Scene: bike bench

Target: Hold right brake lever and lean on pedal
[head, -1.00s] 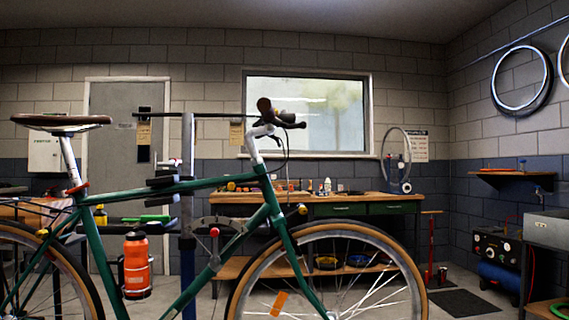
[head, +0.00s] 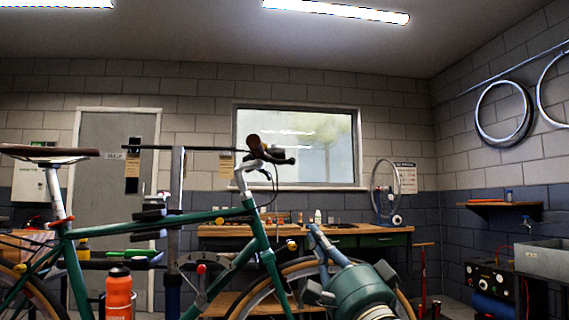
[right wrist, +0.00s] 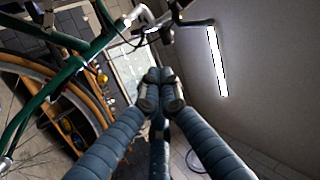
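The green bike (head: 190,222) is held side-on, its front wheel to the right. Its handlebar (head: 262,150) has a brown-ended grip and a dark grip, and thin lever parts below them; I cannot tell which lever is the right one. The handlebar also shows at the top of the right wrist view (right wrist: 150,28). My right gripper (head: 312,232) is in front of the front wheel, below and right of the handlebar and apart from it. Its blue ribbed fingers meet at the tips (right wrist: 159,78), with nothing seen between them. No pedal can be made out. My left gripper is out of view.
A repair stand post (head: 174,200) stands behind the frame. An orange bottle (head: 118,294) is at lower left. A workbench (head: 220,231) with small items stands behind the front wheel. The air right of the handlebar is clear.

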